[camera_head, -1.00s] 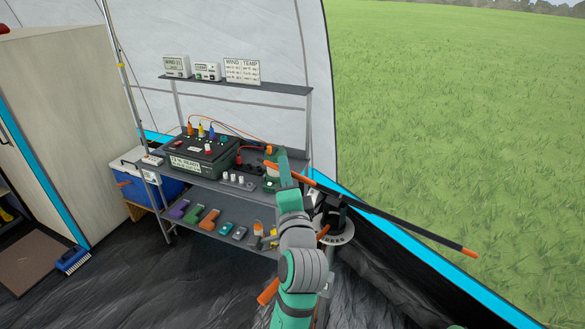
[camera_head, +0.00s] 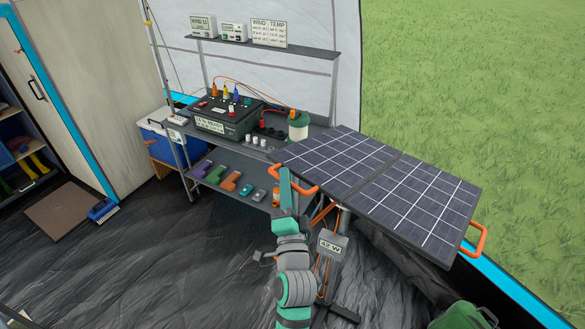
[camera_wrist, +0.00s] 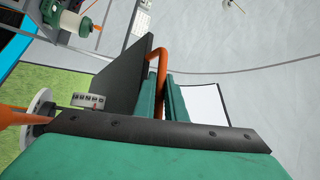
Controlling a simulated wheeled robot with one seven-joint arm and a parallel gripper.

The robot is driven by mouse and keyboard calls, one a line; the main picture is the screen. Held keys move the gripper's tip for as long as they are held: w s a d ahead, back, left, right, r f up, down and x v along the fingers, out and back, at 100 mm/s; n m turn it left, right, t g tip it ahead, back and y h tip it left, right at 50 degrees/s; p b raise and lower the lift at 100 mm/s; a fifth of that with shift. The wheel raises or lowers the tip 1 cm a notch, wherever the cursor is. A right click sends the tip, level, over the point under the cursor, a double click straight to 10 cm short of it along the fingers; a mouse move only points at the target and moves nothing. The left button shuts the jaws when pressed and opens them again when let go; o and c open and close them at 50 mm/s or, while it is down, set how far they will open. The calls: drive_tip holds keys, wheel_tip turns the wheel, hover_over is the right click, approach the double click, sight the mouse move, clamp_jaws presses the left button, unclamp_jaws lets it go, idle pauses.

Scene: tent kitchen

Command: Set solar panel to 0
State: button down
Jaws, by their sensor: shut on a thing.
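The solar panel (camera_head: 392,192) is a dark blue gridded sheet in two halves, right of centre, tilted with its cell face showing to the head camera. An orange handle (camera_head: 309,190) is at its left edge and another orange handle (camera_head: 478,240) at its right. My gripper (camera_head: 284,176) is shut on the left handle, which also shows between the fingers in the wrist view (camera_wrist: 154,72). A stand below the panel bears a box (camera_head: 331,246) reading about 42 W. In the wrist view, a small marked scale (camera_wrist: 89,100) with a red pointer sits beside the panel; its numbers are too small to read.
A metal shelf (camera_head: 262,47) with a power box (camera_head: 220,118), cables and small devices stands behind, left of the panel. A blue cooler (camera_head: 160,142) is at the left. A green bag (camera_head: 462,318) lies at bottom right. The floor at lower left is mostly clear.

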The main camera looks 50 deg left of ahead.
drive_tip(key=shift+s+f, duration=0.15)
drive_tip(key=shift+f, duration=0.8)
drive_tip(key=c, duration=2.1)
unclamp_jaws()
drive_tip(key=v, duration=1)
drive_tip(key=shift+s+d, duration=0.25)
drive_tip(key=shift+d, duration=0.1)
